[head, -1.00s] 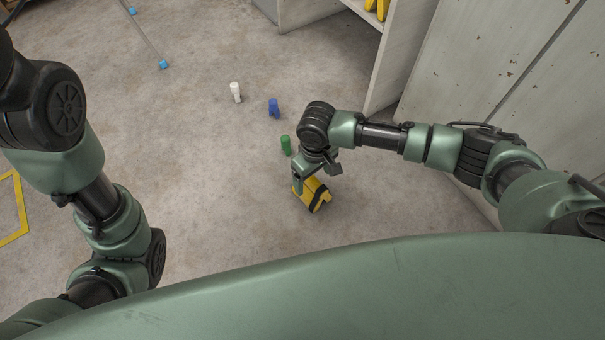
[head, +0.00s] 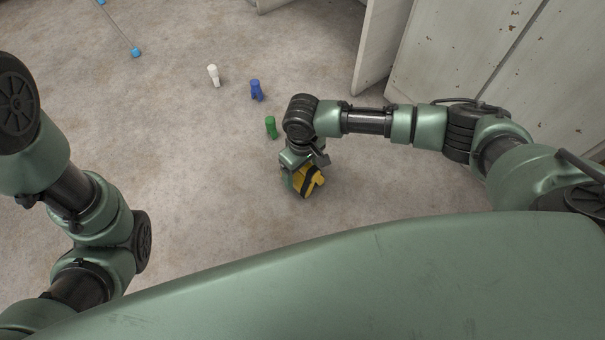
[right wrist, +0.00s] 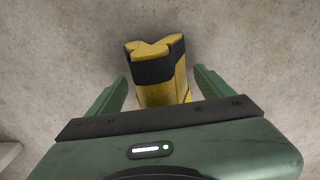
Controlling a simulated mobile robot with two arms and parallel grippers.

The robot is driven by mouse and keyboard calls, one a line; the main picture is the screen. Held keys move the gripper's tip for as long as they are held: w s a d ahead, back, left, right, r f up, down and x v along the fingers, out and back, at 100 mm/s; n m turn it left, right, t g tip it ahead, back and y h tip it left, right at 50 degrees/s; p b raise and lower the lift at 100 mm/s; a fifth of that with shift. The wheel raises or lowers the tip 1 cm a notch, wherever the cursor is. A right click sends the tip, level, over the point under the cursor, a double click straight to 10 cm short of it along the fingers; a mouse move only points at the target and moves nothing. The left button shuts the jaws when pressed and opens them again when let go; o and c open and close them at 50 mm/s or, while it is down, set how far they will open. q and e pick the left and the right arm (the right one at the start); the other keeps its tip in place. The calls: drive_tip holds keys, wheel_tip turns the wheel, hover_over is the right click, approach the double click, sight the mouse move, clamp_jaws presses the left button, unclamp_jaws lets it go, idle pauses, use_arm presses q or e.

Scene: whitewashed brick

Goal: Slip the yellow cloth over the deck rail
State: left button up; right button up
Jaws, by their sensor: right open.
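A yellow piece with a black band (head: 314,184) stands on the floor under my right arm; I cannot tell whether it is the cloth. My right gripper (head: 304,182) is above it, pointing down. In the right wrist view the yellow piece (right wrist: 155,62) shows between the two green fingers of the open gripper (right wrist: 160,85), with gaps on both sides. Its lower end is hidden by the gripper body. My left arm comes in from the left, but its gripper is out of view. No deck rail can be made out for sure.
A green (head: 271,127), a blue (head: 256,90) and a white (head: 213,75) small piece stand on the floor beyond. A thin rod with a blue end (head: 136,53) is at the upper left. Pale panels (head: 480,60) stand at the right. Floor between is clear.

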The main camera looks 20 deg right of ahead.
drive_tip(key=shift+r, duration=0.1)
drive_tip(key=c, duration=1.7)
drive_tip(key=shift+c, duration=0.2)
drive_tip(key=shift+r, duration=0.1)
